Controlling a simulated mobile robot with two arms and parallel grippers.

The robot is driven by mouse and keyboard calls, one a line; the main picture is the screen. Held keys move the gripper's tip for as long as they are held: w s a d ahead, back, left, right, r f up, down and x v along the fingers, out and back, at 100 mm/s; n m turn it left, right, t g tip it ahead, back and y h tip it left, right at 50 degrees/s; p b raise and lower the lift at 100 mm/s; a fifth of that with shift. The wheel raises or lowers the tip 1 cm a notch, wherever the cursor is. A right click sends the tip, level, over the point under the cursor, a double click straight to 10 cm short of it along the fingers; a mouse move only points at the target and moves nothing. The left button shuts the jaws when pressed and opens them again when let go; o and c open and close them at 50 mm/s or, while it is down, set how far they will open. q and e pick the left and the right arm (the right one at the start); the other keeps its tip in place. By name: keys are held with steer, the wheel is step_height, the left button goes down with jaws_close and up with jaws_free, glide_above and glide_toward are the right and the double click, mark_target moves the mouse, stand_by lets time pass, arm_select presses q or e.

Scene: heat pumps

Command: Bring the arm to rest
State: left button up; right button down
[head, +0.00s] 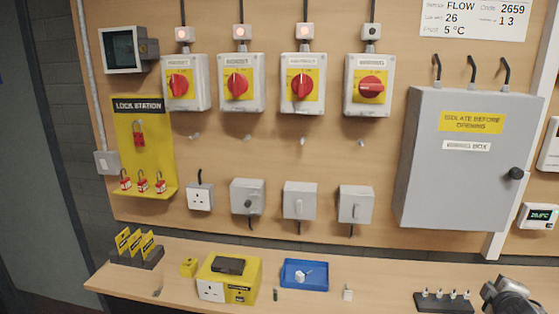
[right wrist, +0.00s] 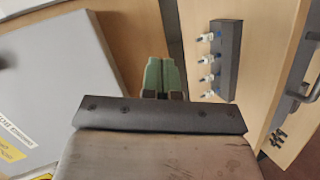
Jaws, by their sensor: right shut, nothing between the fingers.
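My right gripper (right wrist: 165,76) shows in the right wrist view with its two green fingers together and nothing between them. In the head view only a dark part of my right arm (head: 510,297) shows at the bottom right corner, near the bench's right end. The gripper is apart from the wall panel and touches nothing that I can see. My left gripper is in neither view.
A grey wiring box (head: 465,160) hangs at the right, above the wooden bench (head: 375,298). A black rack (head: 443,302) with several small pegs lies close to my right arm, also in the right wrist view (right wrist: 227,62). A blue tray (head: 304,286) and a yellow socket box (head: 228,280) stand further left.

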steer(key=s+a+f+m+g+y, duration=0.2)
steer(key=s+a+f, duration=0.45)
steer(key=a, duration=0.35)
steer(key=s+a+f+m+g+y, duration=0.1)
steer(key=s+a+f+g, duration=0.1)
steer(key=s+a+f, duration=0.65)
steer(key=s+a+r+m+g+y, duration=0.2)
steer(key=s+a+m+g, duration=0.1)
steer(key=s+a, duration=0.55)
steer(key=s+a+r+m+g+y, duration=0.15)
steer(key=s+a, duration=0.35)
steer(key=s, duration=0.6)
step_height(320, 180, down, 26)
steer(key=g, duration=0.2)
steer(key=s+d+f+b, duration=0.1)
steer(key=s+d+f, duration=0.1)
steer(key=s+f, duration=1.4)
steer(key=shift+s+d+f+g+b, duration=0.3)
steer(key=shift+f+g, duration=0.15)
